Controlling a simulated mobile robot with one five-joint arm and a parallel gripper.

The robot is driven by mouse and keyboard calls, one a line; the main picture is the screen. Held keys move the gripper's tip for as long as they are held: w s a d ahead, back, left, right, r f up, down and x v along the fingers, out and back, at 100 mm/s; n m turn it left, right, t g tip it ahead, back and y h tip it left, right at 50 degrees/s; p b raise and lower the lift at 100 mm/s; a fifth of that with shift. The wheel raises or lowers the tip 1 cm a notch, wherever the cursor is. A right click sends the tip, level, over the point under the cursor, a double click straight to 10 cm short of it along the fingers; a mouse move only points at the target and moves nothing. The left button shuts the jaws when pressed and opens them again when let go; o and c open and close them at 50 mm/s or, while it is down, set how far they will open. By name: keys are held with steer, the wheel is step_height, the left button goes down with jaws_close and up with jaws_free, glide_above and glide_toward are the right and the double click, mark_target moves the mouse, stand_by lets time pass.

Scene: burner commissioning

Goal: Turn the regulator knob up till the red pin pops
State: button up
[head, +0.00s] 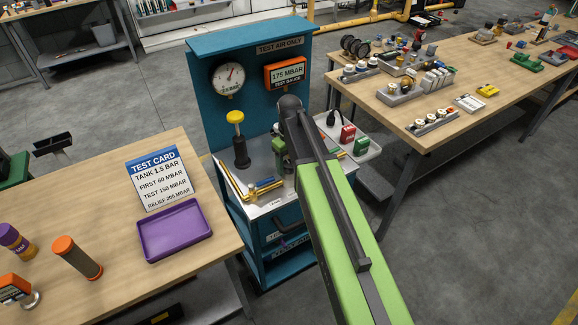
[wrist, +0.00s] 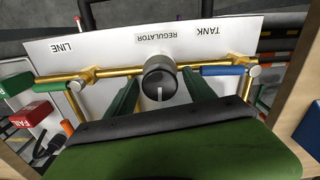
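The regulator knob (wrist: 159,78) is black and round with a pale index line, on a brass pipe below the word REGULATOR. My gripper (wrist: 161,88) has its two green fingers apart, one on each side of the knob, with slight gaps showing; contact cannot be judged. In the head view my arm hides the knob. A thin pin with a reddish tip (wrist: 78,23) stands by the LINE end of the pipe; I cannot tell if it is the red pin or whether it is raised. The orange-framed display (head: 286,74) reads 175 MBAR.
A round gauge (head: 227,77) hangs on the teal cart's back panel (head: 208,60). A yellow-topped hand pump (head: 238,140) stands left of my arm. A blue lever (wrist: 223,70) sits on the TANK side. A test card (head: 159,180) and purple tray (head: 175,229) are on the left table.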

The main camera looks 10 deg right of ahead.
mark_target(289, 164)
steer(key=c, duration=1.2)
steer(key=shift+m, duration=2)
steer(key=o, duration=1.4)
steer(key=shift+r, duration=0.1)
step_height(289, 164, up, 17)
steer(key=p, duration=1.7)
steer(key=shift+r, duration=0.1)
